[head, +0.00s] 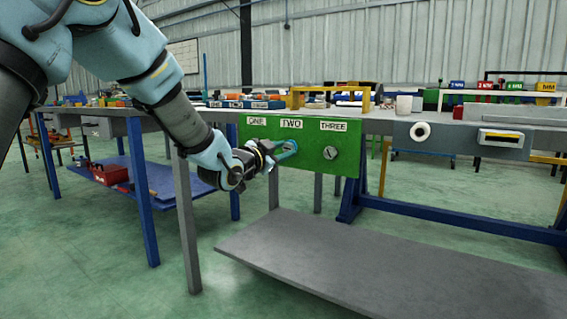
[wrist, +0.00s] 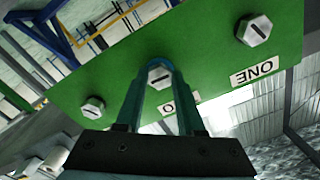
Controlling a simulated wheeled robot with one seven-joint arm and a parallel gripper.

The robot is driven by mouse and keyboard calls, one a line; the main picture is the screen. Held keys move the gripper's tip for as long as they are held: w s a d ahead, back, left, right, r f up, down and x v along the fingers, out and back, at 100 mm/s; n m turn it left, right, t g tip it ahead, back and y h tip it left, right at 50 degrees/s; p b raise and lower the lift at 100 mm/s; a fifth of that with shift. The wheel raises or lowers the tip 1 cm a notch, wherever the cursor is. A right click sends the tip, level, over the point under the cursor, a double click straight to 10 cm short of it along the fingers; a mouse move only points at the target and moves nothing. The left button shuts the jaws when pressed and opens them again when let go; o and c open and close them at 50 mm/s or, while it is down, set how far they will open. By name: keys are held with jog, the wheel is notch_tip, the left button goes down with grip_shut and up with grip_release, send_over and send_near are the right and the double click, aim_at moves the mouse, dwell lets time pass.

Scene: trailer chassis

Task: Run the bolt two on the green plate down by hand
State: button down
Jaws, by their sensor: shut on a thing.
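The green plate (head: 305,172) hangs upright from the bench front, with labels ONE, TWO and THREE along its top. My gripper (head: 289,148) reaches it from the left, under the TWO label. In the wrist view, where the plate looks turned over, my gripper (wrist: 159,70) is shut on bolt two (wrist: 160,77), a slotted hex head in the middle. Bolt three (head: 330,152) is clear on the right; it also shows in the wrist view (wrist: 93,107). Bolt one (wrist: 255,28) is clear in the wrist view; my arm covers its place in the head view.
A grey bench top (head: 420,122) runs above the plate. A grey low shelf (head: 310,260) juts out below. A bench leg (head: 187,225) stands left of the plate. A white roll (head: 420,131) sits on the bench front to the right. Open green floor lies in front.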

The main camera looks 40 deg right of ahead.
jog(key=m+b, duration=1)
jog(key=shift+f+b, duration=0.25)
jog(key=shift+b, duration=0.1)
jog(key=shift+m, duration=0.5)
jog(key=shift+r+b, duration=0.15)
jog(key=shift+b, duration=0.2)
jog(key=c, duration=0.5)
grip_release()
jog(key=shift+r, duration=0.1)
jog(key=p+v, duration=0.2)
jog(key=v, duration=0.9)
